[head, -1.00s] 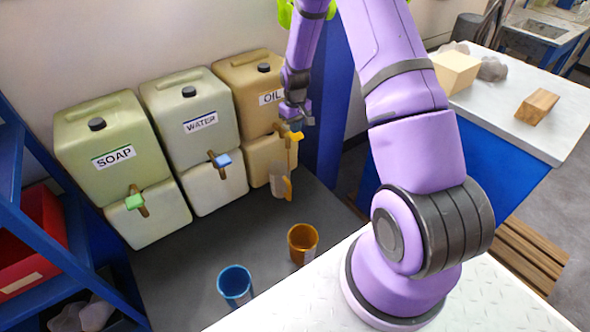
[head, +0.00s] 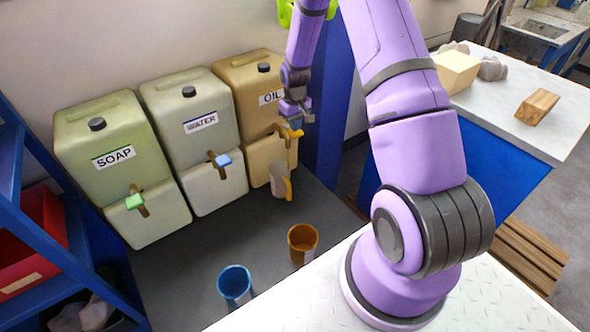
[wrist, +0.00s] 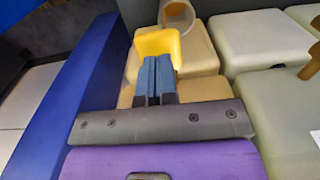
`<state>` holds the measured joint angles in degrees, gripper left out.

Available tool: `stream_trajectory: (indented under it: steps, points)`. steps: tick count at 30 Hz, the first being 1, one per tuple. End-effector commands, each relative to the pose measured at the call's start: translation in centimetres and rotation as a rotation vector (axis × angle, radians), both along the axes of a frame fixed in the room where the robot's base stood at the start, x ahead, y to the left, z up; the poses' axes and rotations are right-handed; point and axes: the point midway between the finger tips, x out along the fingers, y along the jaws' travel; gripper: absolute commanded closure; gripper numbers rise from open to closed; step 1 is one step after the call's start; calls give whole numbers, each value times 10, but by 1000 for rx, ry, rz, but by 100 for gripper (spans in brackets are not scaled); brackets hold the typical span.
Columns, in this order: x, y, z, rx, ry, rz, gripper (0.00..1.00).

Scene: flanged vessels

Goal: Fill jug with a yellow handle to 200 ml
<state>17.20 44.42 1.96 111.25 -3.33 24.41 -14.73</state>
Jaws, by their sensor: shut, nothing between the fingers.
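The jug with a yellow handle (head: 279,178) is pale and translucent. It stands under the tap of the oil canister (head: 240,92), its handle to the right. Its rim also shows at the top of the wrist view (wrist: 178,14). The fill level is too small to read. The oil tap has a yellow lever (head: 290,132), large in the wrist view (wrist: 157,44). A thin brownish vertical strip shows between tap and jug; I cannot tell whether it is flowing oil. My gripper (head: 294,119) is shut and empty, its blue fingertips (wrist: 153,72) against or right beside the lever.
The water canister (head: 190,105) with a blue tap and the soap canister (head: 110,145) with a green tap stand to the left. A blue cup (head: 235,285) and an orange-brown cup (head: 303,244) stand in front. A blue post (head: 338,110) is close on the right.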

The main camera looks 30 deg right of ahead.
Motion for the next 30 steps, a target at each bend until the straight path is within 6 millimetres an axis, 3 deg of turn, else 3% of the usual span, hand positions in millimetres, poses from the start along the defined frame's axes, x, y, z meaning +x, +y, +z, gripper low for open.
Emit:
stream_trajectory:
  steps: [18,30]
  points:
    - [0,0,64,-1,-2,0,100]
    - [0,0,72,0,0,0,100]
